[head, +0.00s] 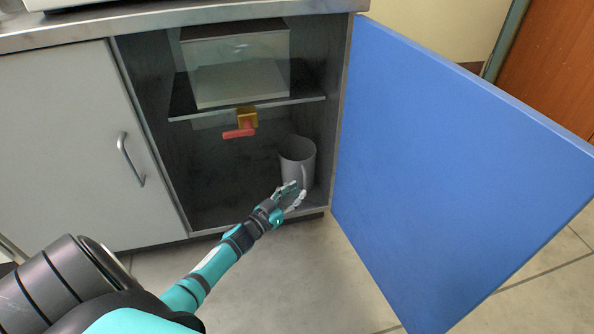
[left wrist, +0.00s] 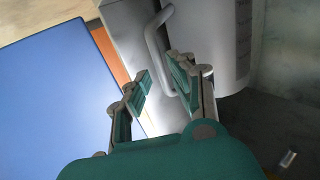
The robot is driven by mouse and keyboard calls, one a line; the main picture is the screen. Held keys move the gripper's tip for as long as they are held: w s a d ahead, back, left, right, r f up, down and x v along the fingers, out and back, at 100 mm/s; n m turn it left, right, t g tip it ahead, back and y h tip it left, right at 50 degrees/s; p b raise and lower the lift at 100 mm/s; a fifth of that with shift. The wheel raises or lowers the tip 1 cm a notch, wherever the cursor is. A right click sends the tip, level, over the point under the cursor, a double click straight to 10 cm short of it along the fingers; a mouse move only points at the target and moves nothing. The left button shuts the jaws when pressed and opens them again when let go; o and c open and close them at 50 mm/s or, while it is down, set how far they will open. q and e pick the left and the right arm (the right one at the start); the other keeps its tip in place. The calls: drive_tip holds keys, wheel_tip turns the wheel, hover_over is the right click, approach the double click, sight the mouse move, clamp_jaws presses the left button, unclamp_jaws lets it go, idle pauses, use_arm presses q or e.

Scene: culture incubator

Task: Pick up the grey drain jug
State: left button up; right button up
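The grey drain jug (head: 294,162) stands upright on the cabinet floor, at the right front of the open compartment. Its handle (head: 304,172) faces out towards me. My left gripper (head: 292,192) is at the front of the jug, by the lower part of the handle. In the left wrist view the jug (left wrist: 212,38) fills the upper right, and its handle (left wrist: 154,38) comes down towards the gap between the fingers of the left gripper (left wrist: 160,74). The fingers are apart, and I cannot tell whether either touches the handle. My right gripper is out of view.
The blue door (head: 450,150) stands wide open on the right. Above the jug is a shelf (head: 290,101) with a clear box (head: 240,80); a red valve handle (head: 238,133) hangs under it. The closed grey door (head: 70,150) is on the left.

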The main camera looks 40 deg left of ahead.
sight(304, 186)
use_arm(q)
drive_tip(key=w+b, duration=0.2)
drive_tip(key=w, duration=0.1)
drive_tip(key=w+b, duration=0.1)
drive_tip(key=shift+w+d, duration=0.15)
drive_tip(key=shift+d, duration=0.1)
drive_tip(key=shift+r, duration=0.15)
clamp_jaws()
